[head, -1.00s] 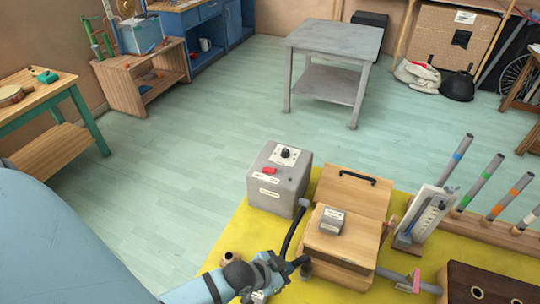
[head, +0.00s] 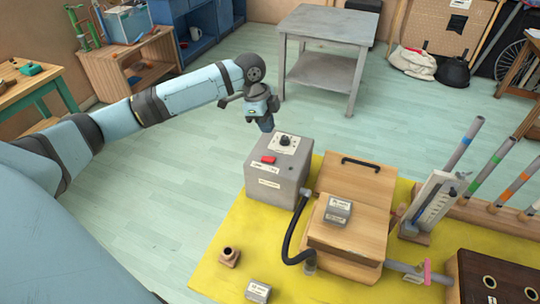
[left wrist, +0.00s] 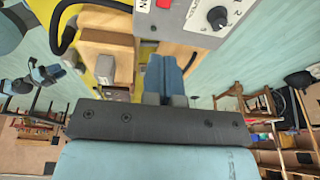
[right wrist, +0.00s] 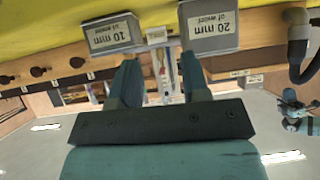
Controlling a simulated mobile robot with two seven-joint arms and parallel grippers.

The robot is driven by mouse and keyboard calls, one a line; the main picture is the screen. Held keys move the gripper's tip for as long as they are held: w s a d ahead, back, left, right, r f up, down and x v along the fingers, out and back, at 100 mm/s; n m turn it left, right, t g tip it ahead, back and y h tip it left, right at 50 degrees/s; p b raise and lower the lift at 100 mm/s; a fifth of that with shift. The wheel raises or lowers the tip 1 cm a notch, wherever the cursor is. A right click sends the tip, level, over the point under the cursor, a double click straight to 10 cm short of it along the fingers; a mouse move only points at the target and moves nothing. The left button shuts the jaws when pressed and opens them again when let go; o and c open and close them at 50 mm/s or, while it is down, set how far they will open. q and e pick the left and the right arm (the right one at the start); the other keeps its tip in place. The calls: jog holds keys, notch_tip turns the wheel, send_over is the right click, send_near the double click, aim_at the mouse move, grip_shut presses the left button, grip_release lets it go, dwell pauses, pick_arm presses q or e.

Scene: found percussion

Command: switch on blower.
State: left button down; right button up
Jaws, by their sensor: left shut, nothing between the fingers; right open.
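The blower (head: 277,183) is a grey box on the yellow mat, with a red switch (head: 268,159) and a dark knob (head: 285,140) on its top. My left gripper (head: 266,127) is shut and empty, pointing down just above the box's far edge, behind the switch. In the left wrist view, its closed blue fingers (left wrist: 162,70) show below the blower's panel, with the knob (left wrist: 217,17) at upper right and the red switch (left wrist: 163,3) at the top edge. My right gripper (right wrist: 160,75) is open and empty in the right wrist view; it is outside the head view.
A black hose joins the blower to a wooden box (head: 350,185) on its right. A small grey weight (head: 258,291) and a brown fitting (head: 229,257) lie on the mat (head: 215,285) in front. A gauge stand (head: 432,205) and tubes stand at right.

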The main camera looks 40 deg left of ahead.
pick_arm(q)
notch_tip(320, 180, up, 2)
jog(key=a, duration=0.2)
jog(key=p, duration=0.1)
send_near(272, 159)
jog(key=x, duration=0.7)
jog(key=shift+f, duration=0.3)
